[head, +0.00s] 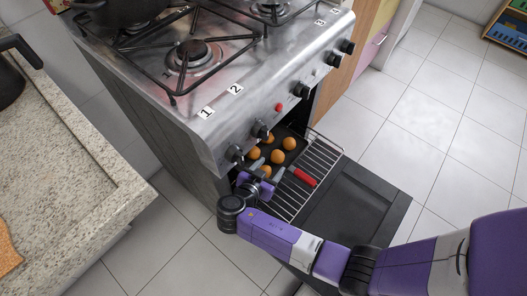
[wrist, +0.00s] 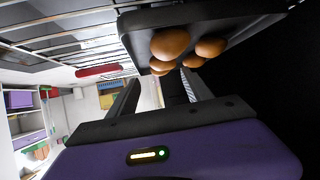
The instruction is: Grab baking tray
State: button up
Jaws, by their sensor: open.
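The baking tray (head: 293,134) is dark and holds several round orange-brown buns. It rests on the wire rack in the open oven, mostly under the stove front. My gripper (head: 267,173) is at the tray's near end, with its fingers pointing toward the tray. In the wrist view, the tray (wrist: 215,17) appears tilted across the top. The open fingers of my gripper (wrist: 160,77) are apart, with the tray's near corner and buns just beyond their tips. I cannot tell whether a finger touches the tray.
The wire rack (head: 325,157) extends from the oven, with a red-handled object (head: 303,177) on it. The oven door (head: 355,205) is folded down. The stove front with knobs (head: 262,130) overhangs the tray. A stone counter (head: 60,180) stands left; floor is clear at right.

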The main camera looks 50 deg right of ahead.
aim_at(276, 157)
jog(key=shift+w, duration=0.45)
jog(key=shift+b+x, duration=0.7)
jog(key=shift+x, duration=3.3)
jog(key=shift+s, duration=0.1)
grip_shut()
jog(key=shift+r, duration=0.1)
